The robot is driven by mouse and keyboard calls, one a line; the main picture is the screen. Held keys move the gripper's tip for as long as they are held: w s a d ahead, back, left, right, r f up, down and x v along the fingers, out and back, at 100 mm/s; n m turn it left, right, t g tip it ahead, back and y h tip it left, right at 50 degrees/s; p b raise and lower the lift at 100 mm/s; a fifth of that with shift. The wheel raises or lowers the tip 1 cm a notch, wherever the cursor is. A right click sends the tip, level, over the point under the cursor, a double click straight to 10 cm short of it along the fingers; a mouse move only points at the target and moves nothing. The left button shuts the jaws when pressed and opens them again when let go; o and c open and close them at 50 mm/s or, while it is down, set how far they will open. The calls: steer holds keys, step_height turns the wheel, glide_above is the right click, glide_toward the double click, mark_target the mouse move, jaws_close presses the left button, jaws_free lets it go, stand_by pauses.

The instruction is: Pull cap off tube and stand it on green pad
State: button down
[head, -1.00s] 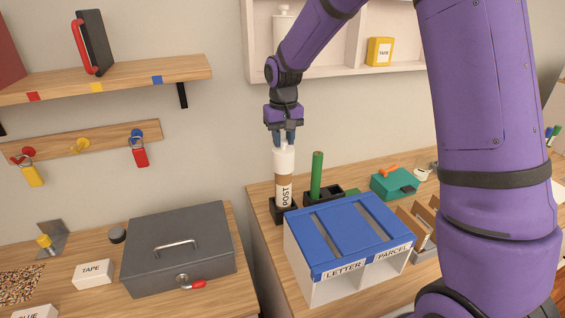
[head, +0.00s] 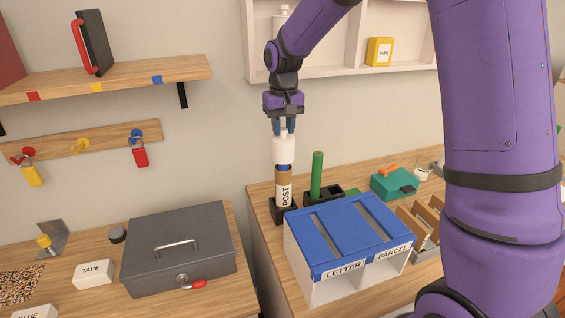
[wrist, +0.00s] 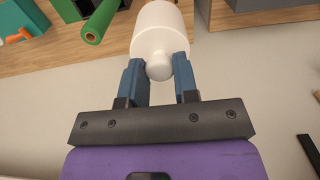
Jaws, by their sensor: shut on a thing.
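The tube (head: 284,189) is brown with a white POST label and stands upright in a black holder (head: 283,211) on the right-hand desk. My gripper (head: 284,126) is above it, shut on the small knob of the white cap (head: 283,150). The wrist view shows the cap (wrist: 160,28) with its knob between the blue fingers (wrist: 160,68). The cap is above the tube's brown rim, with a blue band showing between them; I cannot tell whether this band still reaches into the cap. A sliver of green (head: 352,192), perhaps the green pad, shows behind the blue-topped box.
A green roll (head: 317,174) stands in a black holder just right of the tube. The blue-topped LETTER/PARCEL box (head: 345,235) is close in front. A teal box (head: 394,184) is further right. A white wall shelf (head: 335,66) is behind my arm.

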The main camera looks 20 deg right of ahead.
steer(key=shift+r, duration=1.85)
